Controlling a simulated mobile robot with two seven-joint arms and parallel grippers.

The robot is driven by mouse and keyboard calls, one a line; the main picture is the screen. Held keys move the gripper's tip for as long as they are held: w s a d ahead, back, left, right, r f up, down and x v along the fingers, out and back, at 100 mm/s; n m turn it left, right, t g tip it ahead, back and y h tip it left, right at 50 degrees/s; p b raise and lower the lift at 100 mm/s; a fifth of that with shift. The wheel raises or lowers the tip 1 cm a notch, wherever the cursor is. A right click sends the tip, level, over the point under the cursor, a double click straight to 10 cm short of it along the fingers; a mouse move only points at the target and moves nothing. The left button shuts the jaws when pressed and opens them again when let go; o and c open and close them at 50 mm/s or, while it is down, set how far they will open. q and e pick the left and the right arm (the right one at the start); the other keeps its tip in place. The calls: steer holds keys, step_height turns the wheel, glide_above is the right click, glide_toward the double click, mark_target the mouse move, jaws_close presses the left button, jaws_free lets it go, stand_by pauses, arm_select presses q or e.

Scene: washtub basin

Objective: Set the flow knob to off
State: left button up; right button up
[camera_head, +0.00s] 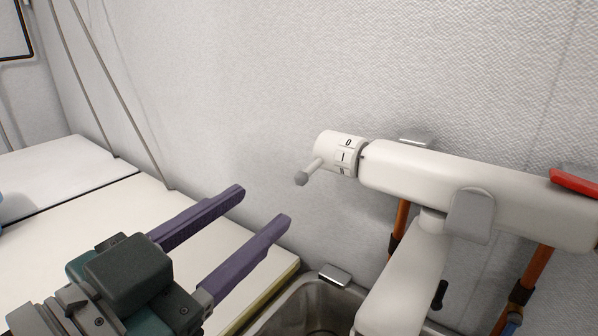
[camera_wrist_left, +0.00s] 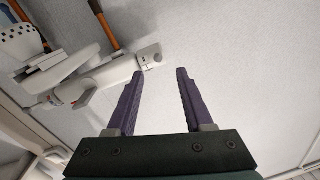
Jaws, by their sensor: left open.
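The flow knob (camera_head: 338,153) is a white cylinder on the left end of the white faucet body (camera_head: 470,190). It has dark markings, including 0 and 1, and a short grey lever (camera_head: 308,173) pointing down-left. My left gripper (camera_head: 264,205) is open and empty, below and left of the knob, apart from it, with its two purple fingers pointing toward the wall. In the left wrist view, the knob (camera_wrist_left: 149,57) shows beyond the gap between the fingertips (camera_wrist_left: 159,72). My right gripper is in neither view.
A metal basin (camera_head: 318,300) lies below the faucet. A pale counter (camera_head: 120,220) is on the left. Orange pipes (camera_head: 523,285) run down beneath the faucet. A red handle (camera_head: 575,182) is at its right end. The textured wall (camera_head: 250,80) stands close behind. The space left of the knob is clear.

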mark_target(297, 182)
arm_select(q)
steer(key=x, duration=0.9)
steer(key=shift+d, duration=0.3)
steer(key=shift+c, duration=0.3)
jaws_close()
stand_by(0.8)
